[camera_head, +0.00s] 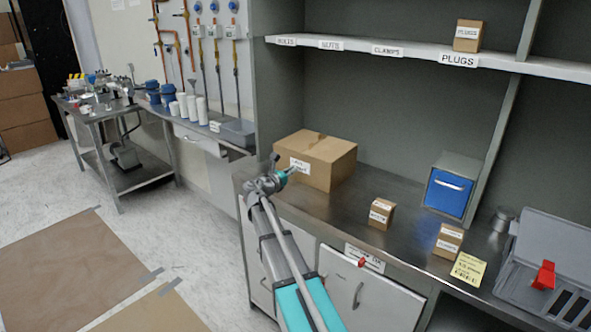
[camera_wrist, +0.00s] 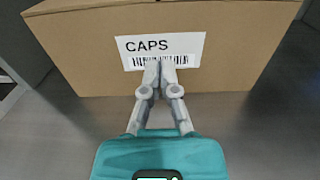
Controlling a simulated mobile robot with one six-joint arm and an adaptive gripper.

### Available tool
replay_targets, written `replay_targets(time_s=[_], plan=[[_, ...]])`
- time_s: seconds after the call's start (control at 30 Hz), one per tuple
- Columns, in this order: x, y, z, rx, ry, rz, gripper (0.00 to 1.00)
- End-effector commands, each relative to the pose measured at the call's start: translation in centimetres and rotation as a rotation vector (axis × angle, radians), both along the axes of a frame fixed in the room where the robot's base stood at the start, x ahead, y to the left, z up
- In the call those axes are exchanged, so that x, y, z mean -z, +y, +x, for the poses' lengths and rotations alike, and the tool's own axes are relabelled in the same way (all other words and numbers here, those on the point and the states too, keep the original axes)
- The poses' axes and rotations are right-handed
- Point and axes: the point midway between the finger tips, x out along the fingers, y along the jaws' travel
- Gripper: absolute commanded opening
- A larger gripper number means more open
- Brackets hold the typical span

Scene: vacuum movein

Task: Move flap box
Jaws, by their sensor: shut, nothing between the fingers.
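A large closed brown cardboard box (camera_head: 325,160) sits on the steel counter, toward its left end. It bears a white label reading CAPS with a barcode, clear in the wrist view (camera_wrist: 235,55). My gripper (camera_head: 291,169) is in front of the labelled face. In the wrist view my gripper (camera_wrist: 159,64) shows its fingertips together over the lower part of the label, with nothing between them. I cannot tell whether the tips touch the box. The box's back and far side are hidden.
Smaller boxes (camera_head: 380,213) (camera_head: 448,240), a blue-fronted bin (camera_head: 449,190) and a grey crate (camera_head: 548,262) stand further right on the counter (camera_head: 350,225). A shelf (camera_head: 400,52) above holds a PLUGS box (camera_head: 468,36). Bare counter lies right of the large box.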

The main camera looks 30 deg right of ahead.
Motion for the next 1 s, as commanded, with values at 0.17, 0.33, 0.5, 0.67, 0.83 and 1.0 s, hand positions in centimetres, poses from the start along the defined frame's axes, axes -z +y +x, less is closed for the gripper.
replay_targets(time_s=[0.17, 0.33, 0.5, 0.67, 0.83, 1.0], plan=[[0.0, 2.8, -1.3, -0.003, 0.0, 0.0, 0.0], [0.0, 5.5, -2.6, -0.004, 0.0, 0.0, 0.0], [0.0, 7.9, -3.7, -0.003, 0.0, 0.0, 0.0], [0.0, 9.3, -4.4, -0.002, 0.0, 0.0, 0.0], [0.0, 10.0, -4.7, 0.0, 0.0, 0.0, 0.0], [0.0, 10.1, -4.8, 0.0, 0.0, 0.0, 0.0]])
